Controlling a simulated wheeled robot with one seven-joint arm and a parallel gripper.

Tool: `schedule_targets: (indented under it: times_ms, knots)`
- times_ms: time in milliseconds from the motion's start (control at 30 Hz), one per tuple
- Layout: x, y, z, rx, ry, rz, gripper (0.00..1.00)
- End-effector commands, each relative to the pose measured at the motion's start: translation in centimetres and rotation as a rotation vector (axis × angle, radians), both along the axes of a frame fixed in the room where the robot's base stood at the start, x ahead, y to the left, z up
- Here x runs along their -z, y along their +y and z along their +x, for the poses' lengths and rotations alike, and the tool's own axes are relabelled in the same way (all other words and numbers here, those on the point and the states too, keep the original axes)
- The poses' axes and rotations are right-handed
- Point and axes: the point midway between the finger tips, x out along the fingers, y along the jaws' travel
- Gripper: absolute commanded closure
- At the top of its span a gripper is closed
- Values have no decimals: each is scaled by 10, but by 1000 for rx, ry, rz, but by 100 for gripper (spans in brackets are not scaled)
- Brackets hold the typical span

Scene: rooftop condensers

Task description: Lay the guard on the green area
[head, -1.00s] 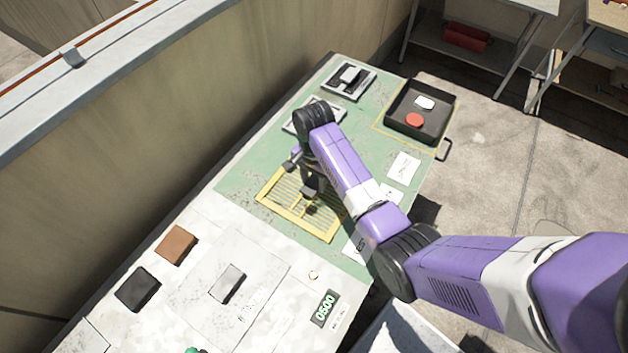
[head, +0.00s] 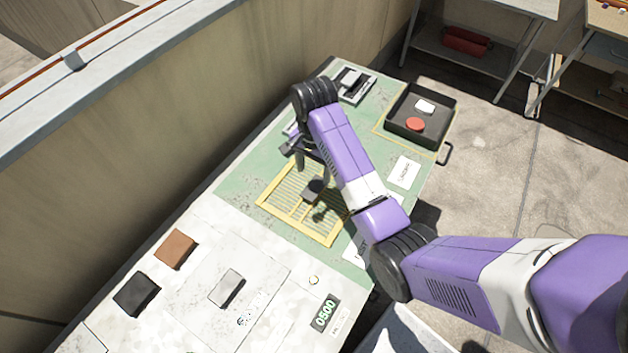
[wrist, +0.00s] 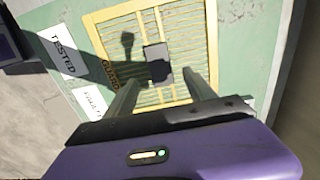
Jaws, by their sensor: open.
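The guard (head: 279,209) is a yellow slatted grille lying flat on the green area (head: 240,178) of the bench. It also shows in the wrist view (wrist: 101,36), marked GUARD along one edge. A dark block-shaped grip (head: 313,189) stands up from its middle and casts a shadow on the slats; it shows in the wrist view too (wrist: 157,58). My gripper (head: 312,168) is open and empty just above the guard. In the wrist view its two fingers (wrist: 161,77) are spread with the grip in line between them, apart from it. My arm hides part of the green area.
A black tray (head: 393,128) with a white and a red piece stands at the far right of the bench. Grey frames (head: 368,96) lie at the back. A brown block (head: 176,249), black block (head: 136,293) and grey block (head: 227,288) sit on the pale front part. A wall runs along the left.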

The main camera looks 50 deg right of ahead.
Motion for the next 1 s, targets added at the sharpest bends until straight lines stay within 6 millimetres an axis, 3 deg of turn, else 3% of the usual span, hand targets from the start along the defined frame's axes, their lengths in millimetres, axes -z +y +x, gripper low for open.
schedule_targets:
  times_ms: [167, 300, 1000]
  knots:
    - [-36, 0, 0, 0, 0, -1, 37]
    - [-46, 0, 0, 0, 1, 0, 37]
    - [-48, 0, 0, 0, 1, 0, 37]
